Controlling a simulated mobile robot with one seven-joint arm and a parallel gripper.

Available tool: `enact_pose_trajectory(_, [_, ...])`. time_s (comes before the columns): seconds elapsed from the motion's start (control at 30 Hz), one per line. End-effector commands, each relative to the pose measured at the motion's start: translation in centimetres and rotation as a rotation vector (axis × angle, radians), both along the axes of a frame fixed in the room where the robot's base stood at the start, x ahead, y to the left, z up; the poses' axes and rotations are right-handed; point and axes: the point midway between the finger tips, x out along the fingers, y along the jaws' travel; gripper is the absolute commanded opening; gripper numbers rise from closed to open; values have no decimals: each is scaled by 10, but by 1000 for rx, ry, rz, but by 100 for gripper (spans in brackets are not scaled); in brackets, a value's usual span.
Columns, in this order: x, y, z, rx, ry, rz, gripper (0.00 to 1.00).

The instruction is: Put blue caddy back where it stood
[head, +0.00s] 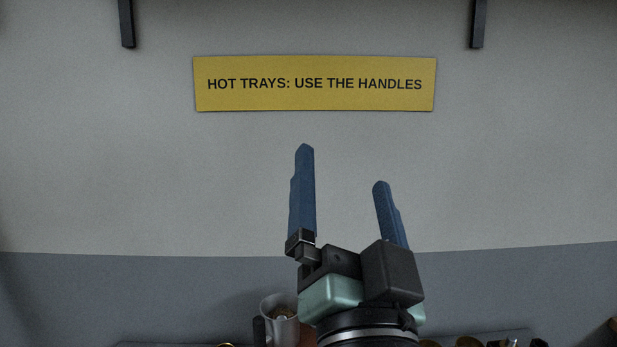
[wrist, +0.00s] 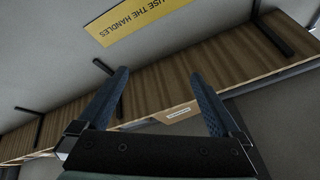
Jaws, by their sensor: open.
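My gripper (head: 342,166) points upward in front of the grey wall in the head view. Its two blue fingers are spread apart with nothing between them. The fingers also show in the wrist view (wrist: 160,73), spread and empty against a wooden shelf. I cannot see the blue caddy in either view.
A yellow sign (head: 315,84) hangs on the wall. The wooden shelf (wrist: 180,72) on black brackets has a small label (wrist: 178,113) on its edge. A grey jug-like vessel (head: 270,304) and several partly cut-off items stand low in the head view.

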Motion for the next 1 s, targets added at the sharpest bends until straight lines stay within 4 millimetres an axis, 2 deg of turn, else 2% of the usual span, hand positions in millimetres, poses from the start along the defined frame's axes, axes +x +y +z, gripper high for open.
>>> enact_pose_trajectory(0.03, [-19, 13, 34, -113, -88, -60, 100])
enact_pose_trajectory(0.1, [-43, 23, 67, -246, -182, -157, 100])
enact_pose_trajectory(0.23, [-75, 34, 102, -388, -290, -290, 100])
enact_pose_trajectory(0.37, [-87, 36, 113, -438, -323, -346, 100])
enact_pose_trajectory(0.63, [-86, 36, 114, -440, -321, -347, 100])
enact_pose_trajectory(0.8, [-86, 36, 132, -440, -320, -346, 100])
enact_pose_trajectory(1.0, [-86, 36, 128, -439, -319, -345, 100])
